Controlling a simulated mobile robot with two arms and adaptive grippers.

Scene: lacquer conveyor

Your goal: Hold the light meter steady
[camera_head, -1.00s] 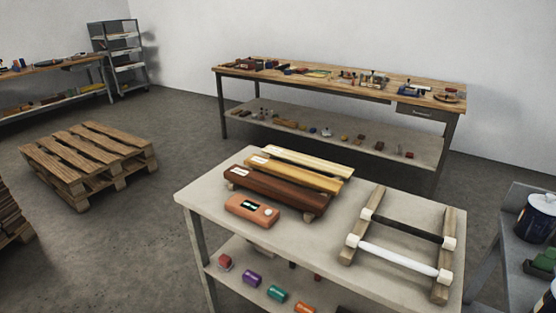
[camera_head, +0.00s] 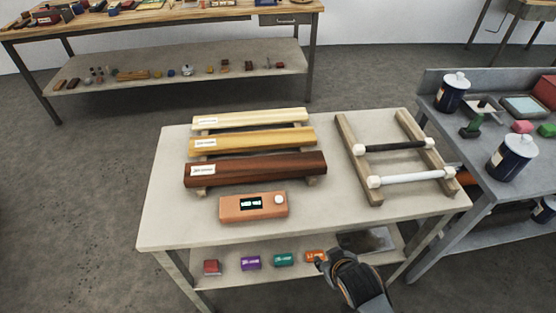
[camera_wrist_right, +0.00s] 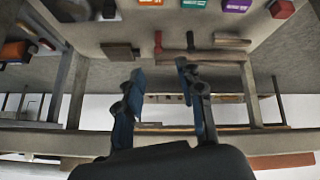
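The light meter (camera_head: 253,206) is a flat orange-brown device with a lit dark display and a pale round knob. It lies on the near part of the pale tabletop (camera_head: 160,222), in front of the wooden bars. My right gripper (camera_head: 325,260) shows at the bottom of the head view, below and right of the meter and apart from it. In the right wrist view its two fingers (camera_wrist_right: 160,75) are spread, with nothing between them. The meter cannot be made out in the wrist view. My left gripper is in neither view.
A dark brown bar (camera_head: 255,169), a yellow bar (camera_head: 252,140) and a pale bar (camera_head: 250,119) lie behind the meter. A wooden rack (camera_head: 358,165) with a black and a white roller stands right. The lower shelf (camera_head: 225,281) holds several small coloured blocks. A grey bench (camera_head: 450,135) adjoins.

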